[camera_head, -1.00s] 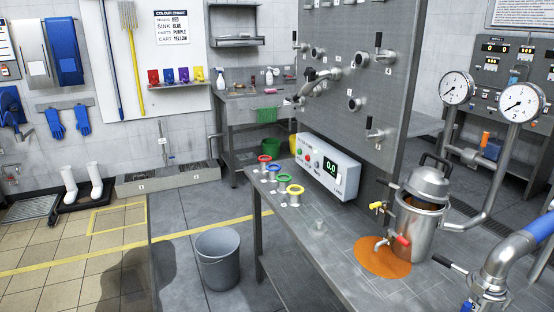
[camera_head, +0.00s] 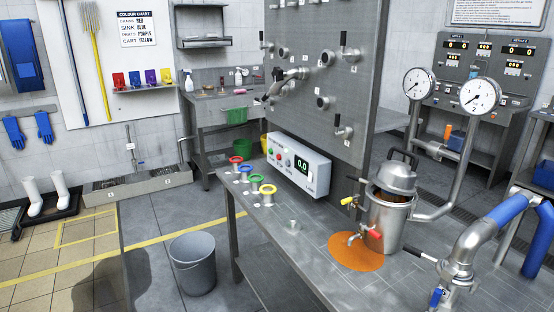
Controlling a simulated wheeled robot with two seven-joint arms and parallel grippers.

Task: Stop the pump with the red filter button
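A pale grey control box (camera_head: 298,166) stands on the steel table, against the foot of the tall steel panel. Its front carries a small red button (camera_head: 278,155), a green button (camera_head: 270,152) to the left of it, and a lit green display (camera_head: 302,161) that seems to read 0.0. The lettering on the box is too small to read. Nothing stands in front of the buttons. Neither of my grippers is in view.
The steel table (camera_head: 310,226) bears several coloured rings and a steel pot (camera_head: 388,220) beside an orange spill (camera_head: 355,252). Two gauges (camera_head: 480,95) and a blue-wrapped pipe (camera_head: 508,212) are at right. A grey bucket (camera_head: 192,262) stands on the floor left of the table.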

